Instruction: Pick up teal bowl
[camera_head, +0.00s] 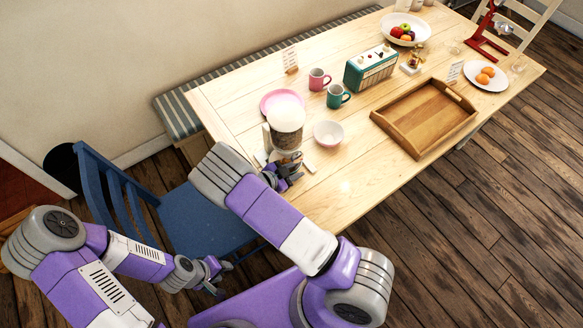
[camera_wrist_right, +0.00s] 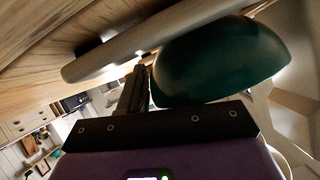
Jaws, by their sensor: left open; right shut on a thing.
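The teal bowl (camera_wrist_right: 222,62) fills the upper right of the right wrist view, its dark rounded outside facing the camera. My right gripper (camera_head: 287,174) is low over the near left end of the table. It is shut on the bowl, with a dark finger (camera_wrist_right: 135,92) against the bowl's left side. In the head view I cannot make out the bowl clearly; my gripper and forearm cover that spot. My left gripper (camera_head: 216,272) is open and empty, off the table by the blue chair.
A lamp-like pot with a white top (camera_head: 286,116) stands close behind my right gripper. A pinkish-white bowl (camera_head: 328,133), pink plate (camera_head: 270,100), pink mug (camera_head: 319,79), teal mug (camera_head: 337,97) and wooden tray (camera_head: 425,145) are near. A blue chair (camera_head: 205,220) stands at the table's end.

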